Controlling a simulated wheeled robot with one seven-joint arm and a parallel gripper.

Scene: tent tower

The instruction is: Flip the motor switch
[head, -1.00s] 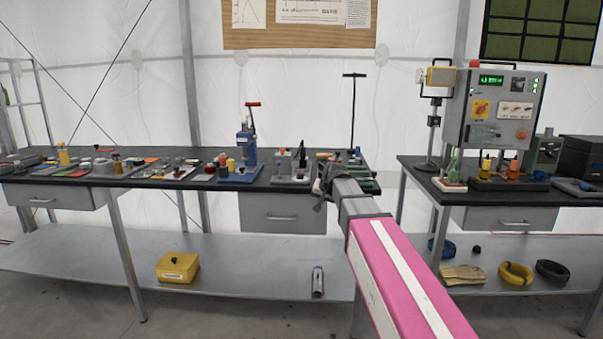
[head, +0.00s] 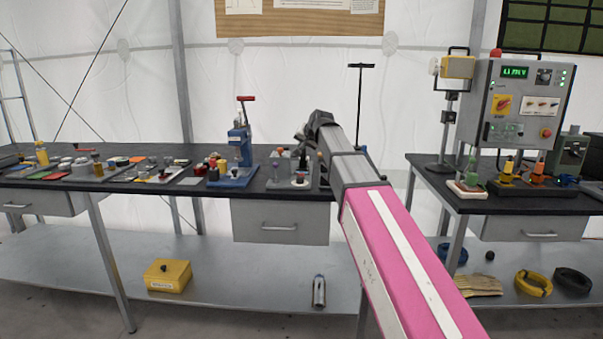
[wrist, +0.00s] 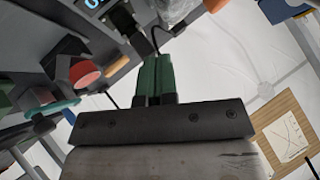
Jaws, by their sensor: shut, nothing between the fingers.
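A grey control box (head: 522,120) with a green display stands on the right bench. Its front carries a yellow plate with a red rotary knob (head: 502,105), a white plate with several small switches (head: 541,106) and a red button (head: 545,133). I cannot read which one is the motor switch. My gripper (head: 303,136) is above the right end of the left bench, well left of the box, its tips small and dark. In the wrist view its green fingers (wrist: 155,78) are together, with nothing between them.
The left bench (head: 120,186) holds a blue press (head: 240,145) and many small parts. A tall black T-handled rod (head: 361,105) stands behind my arm. A yellow lamp (head: 458,67) on a stand is left of the box. A gap separates the benches.

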